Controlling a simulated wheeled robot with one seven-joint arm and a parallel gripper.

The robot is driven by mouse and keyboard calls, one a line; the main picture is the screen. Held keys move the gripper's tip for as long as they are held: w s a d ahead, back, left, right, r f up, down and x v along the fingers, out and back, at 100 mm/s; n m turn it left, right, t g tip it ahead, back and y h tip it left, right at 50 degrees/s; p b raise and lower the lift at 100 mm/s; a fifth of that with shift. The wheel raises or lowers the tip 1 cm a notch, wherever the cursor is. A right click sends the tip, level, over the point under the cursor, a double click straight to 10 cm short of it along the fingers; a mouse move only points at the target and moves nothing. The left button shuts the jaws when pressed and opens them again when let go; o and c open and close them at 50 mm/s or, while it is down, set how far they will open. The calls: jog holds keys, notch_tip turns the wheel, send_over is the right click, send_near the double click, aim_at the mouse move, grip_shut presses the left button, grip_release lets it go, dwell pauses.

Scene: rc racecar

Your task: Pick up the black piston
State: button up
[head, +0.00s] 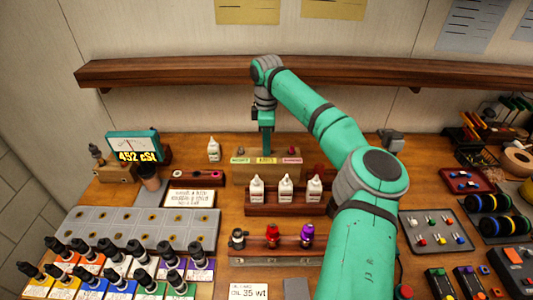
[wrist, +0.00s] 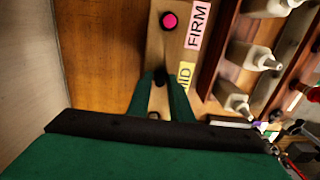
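My gripper (head: 266,145) points down over a wooden block with green, yellow and pink labels at the back of the bench. In the wrist view my two green fingers (wrist: 160,85) stand on either side of a small black piece, which looks like the black piston (wrist: 160,76), beside the yellow MID label (wrist: 185,76). The fingertips are very close to it; I cannot tell whether they touch it. In the head view my gripper hides this piece. A pink piece (wrist: 169,21) sits on the same block beside the FIRM label (wrist: 198,27).
A rack with white bottles (head: 286,190) stands just in front of the block. A lower rack holds black, red (head: 272,238) and purple (head: 307,234) pieces. A wooden shelf (head: 200,72) runs along the wall behind.

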grip_shut()
jog(key=shift+r, duration=0.1)
notch_tip(320, 180, up, 24)
dwell(2.4)
dwell(0.3)
jog(key=shift+d, duration=0.2)
